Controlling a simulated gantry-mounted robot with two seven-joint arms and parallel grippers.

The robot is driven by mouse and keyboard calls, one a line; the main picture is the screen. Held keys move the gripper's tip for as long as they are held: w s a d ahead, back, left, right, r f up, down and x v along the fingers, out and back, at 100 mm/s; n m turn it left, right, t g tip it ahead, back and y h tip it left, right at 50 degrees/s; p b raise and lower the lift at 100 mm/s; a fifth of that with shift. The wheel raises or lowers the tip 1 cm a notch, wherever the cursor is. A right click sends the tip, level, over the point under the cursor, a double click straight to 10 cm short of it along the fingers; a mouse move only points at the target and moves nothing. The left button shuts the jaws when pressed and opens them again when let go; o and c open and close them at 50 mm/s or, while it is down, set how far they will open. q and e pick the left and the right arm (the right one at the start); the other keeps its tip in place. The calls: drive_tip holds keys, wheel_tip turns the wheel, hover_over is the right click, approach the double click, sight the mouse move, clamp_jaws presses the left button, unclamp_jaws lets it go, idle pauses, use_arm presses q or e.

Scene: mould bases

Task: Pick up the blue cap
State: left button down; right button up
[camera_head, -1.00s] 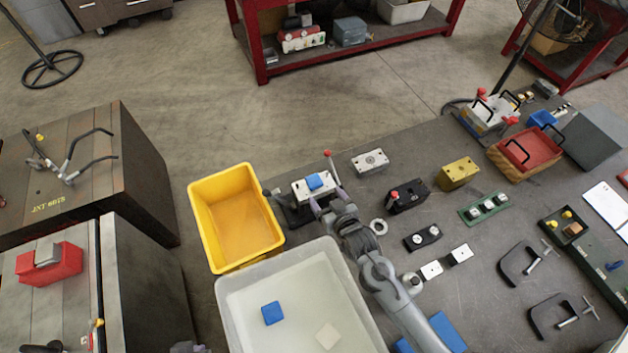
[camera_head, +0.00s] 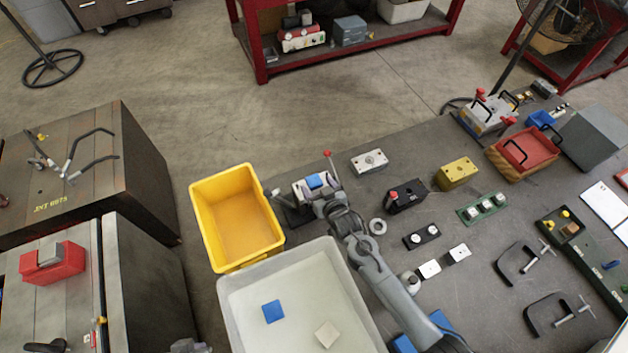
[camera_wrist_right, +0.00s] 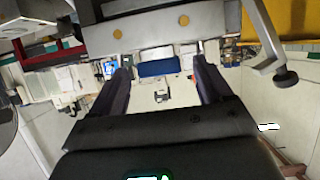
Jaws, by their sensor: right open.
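The blue cap (camera_head: 315,181) sits on a pale metal mould block (camera_head: 301,188) at the table's left edge. In the right wrist view the cap (camera_wrist_right: 158,67) shows as a blue bar between and beyond the fingertips. My right gripper (camera_head: 321,199) is open at the near side of the block; its fingers partly hide the block. In the wrist view the open fingers (camera_wrist_right: 164,75) stand either side of the cap's line, with a gap on each side. A small grey part at the bottom edge of the head view may be my left gripper (camera_head: 190,346); its jaws cannot be made out.
A clamp with a red-tipped lever (camera_head: 328,155) stands beside the block. An empty yellow bin (camera_head: 224,178) is to the left. A pale grey tub (camera_head: 229,300) in front holds a blue block (camera_head: 272,312) and a beige block (camera_head: 327,334). Several mould parts and clamps lie to the right.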

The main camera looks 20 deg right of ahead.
drive_tip(key=shift+c, duration=0.2)
drive_tip(key=c, duration=1.1)
drive_tip(key=shift+o, duration=0.2)
drive_tip(key=shift+r, duration=0.1)
